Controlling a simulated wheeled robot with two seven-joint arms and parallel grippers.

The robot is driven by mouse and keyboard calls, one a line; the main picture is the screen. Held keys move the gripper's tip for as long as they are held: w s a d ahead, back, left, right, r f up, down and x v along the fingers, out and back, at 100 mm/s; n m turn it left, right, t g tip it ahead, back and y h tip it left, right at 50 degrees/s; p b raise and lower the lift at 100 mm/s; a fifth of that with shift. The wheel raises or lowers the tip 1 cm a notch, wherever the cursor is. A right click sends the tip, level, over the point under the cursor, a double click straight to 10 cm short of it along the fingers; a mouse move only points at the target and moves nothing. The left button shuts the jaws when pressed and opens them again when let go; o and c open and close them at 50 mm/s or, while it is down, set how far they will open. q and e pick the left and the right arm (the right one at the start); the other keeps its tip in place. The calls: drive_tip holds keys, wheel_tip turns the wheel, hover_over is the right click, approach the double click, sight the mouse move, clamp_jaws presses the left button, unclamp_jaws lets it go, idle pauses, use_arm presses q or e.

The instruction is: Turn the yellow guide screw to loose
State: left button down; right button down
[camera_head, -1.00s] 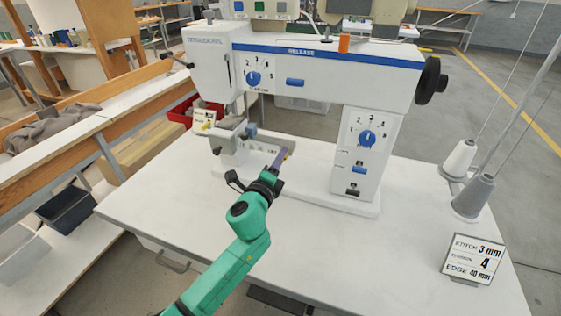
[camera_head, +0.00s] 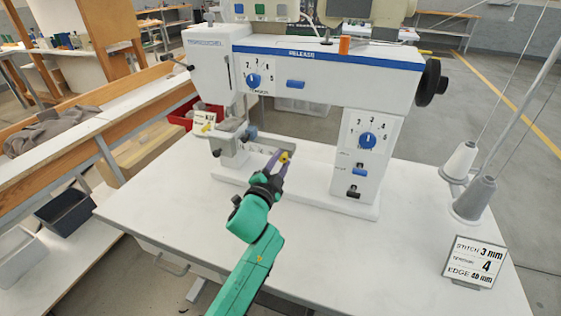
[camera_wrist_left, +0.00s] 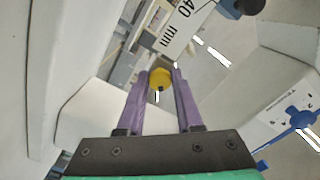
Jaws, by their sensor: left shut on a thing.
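The yellow guide screw (camera_head: 284,157) is a small round knob with a pale mark on its face. It sits at the edge guide beside the machine's foot area. My left gripper (camera_head: 279,160) reaches it from the front, its purple fingers on either side of the knob. In the left wrist view the screw (camera_wrist_left: 160,78) lies between the two fingertips (camera_wrist_left: 161,80), and the gripper is shut on it. The mark on the screw points toward the gripper's palm there. My right gripper is not in view.
The white machine (camera_head: 305,74) stands over the table (camera_head: 300,240). Two thread cones (camera_head: 474,198) and a sign (camera_head: 475,262) reading stitch 3 mm, 4 and edge 40 mm stand at right. The front table is clear.

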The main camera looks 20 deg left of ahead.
use_arm(q)
drive_tip(key=shift+f+n+p, duration=0.15)
drive_tip(key=shift+n+p, duration=0.15)
drive_tip(key=shift+n, duration=1.4)
drive_tip(key=c, duration=0.6)
unclamp_jaws()
drive_tip(key=s+b, duration=0.1)
drive_tip(key=s, duration=1.3)
drive_tip(key=shift+s+a, duration=0.35)
drive_tip(key=shift+a, duration=0.1)
